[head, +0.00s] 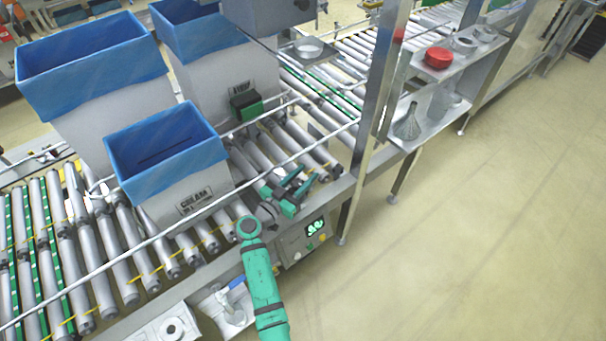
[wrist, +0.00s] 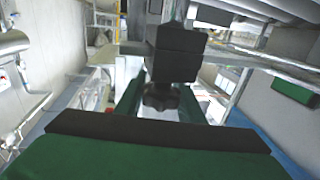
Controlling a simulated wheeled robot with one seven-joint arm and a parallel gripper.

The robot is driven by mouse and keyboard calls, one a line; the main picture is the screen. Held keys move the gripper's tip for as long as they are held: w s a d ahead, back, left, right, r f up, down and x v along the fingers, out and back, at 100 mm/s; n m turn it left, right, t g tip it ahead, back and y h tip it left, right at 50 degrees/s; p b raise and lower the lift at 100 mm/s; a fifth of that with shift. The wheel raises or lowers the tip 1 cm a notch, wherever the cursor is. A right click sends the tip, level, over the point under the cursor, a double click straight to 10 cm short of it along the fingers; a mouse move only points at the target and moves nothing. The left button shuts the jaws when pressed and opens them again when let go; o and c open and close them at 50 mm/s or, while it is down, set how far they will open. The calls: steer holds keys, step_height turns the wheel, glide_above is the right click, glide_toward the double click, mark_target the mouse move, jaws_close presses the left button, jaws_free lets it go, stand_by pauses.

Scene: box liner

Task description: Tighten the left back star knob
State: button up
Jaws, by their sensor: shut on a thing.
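My gripper (head: 290,196) is at the near rail of the roller conveyor, to the right of the small box marked CREAM. In the wrist view, a dark star knob (wrist: 160,98) sits below a black block (wrist: 176,52), between the green parts of my gripper. My gripper is shut on the star knob, though the exact contact is partly hidden. In the head view the knob is hidden by my gripper and arm. The frames do not clearly show which of the knobs this is.
The small cream box with its blue liner (head: 165,140) stands on the rollers. Larger lined boxes (head: 90,60) stand behind it. A control panel (head: 308,238) is below my gripper. A metal post (head: 372,120) and shelves with a red lid (head: 438,58) stand right. The floor at right is clear.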

steer(key=shift+s+d+m+g+h, duration=0.1)
steer(key=shift+s+m+g+h, duration=0.05)
steer(key=shift+m+g+h, duration=0.55)
steer(key=shift+s+d+m+g+h, duration=0.1)
steer(key=shift+m+g+h, duration=0.5)
steer(key=shift+g+h, duration=0.15)
steer(key=o, duration=1.1)
steer(key=shift+c, duration=0.2)
steer(key=v, duration=1.1)
